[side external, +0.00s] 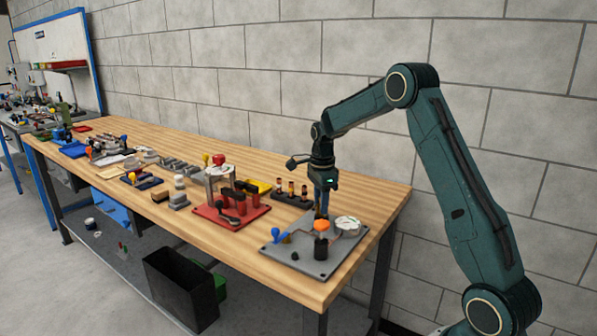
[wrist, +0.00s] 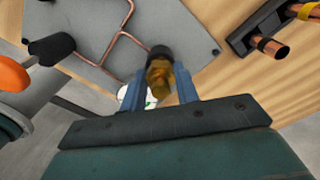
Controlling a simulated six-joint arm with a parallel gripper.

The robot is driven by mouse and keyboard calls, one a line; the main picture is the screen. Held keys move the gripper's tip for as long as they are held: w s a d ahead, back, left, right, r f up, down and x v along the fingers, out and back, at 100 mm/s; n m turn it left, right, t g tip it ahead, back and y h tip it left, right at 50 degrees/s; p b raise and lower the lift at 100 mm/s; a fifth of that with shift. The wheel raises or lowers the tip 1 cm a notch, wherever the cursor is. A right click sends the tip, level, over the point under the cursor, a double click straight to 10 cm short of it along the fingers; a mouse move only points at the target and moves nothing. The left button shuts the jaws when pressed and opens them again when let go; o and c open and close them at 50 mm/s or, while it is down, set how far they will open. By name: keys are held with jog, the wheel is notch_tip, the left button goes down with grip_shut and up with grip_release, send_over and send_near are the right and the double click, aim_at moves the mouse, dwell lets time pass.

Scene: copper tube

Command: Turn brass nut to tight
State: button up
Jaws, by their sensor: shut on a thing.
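The brass nut (wrist: 160,76) shows in the wrist view between the two blue fingers of my gripper (wrist: 161,88). My gripper is shut on it. A dark round part touches the nut's far end. A bent copper tube (wrist: 110,47) runs over the grey plate (wrist: 182,22) toward the nut. In the side view my gripper (side external: 322,208) points down over the grey plate (side external: 300,264). The nut is too small and hidden to make out there.
An orange knob (side external: 321,226) on a black post, a white gauge (side external: 348,223) and a blue handle (side external: 279,235) stand close around my gripper. A red base (side external: 232,220) with black posts and a rack of copper-tipped tubes (side external: 291,190) lie to the left.

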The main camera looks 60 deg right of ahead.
jog(key=shift+m, duration=1.1)
jog(key=o, duration=1)
jog(key=shift+r, duration=0.2)
notch_tip(320, 180, up, 14)
jog(key=shift+f, duration=0.25)
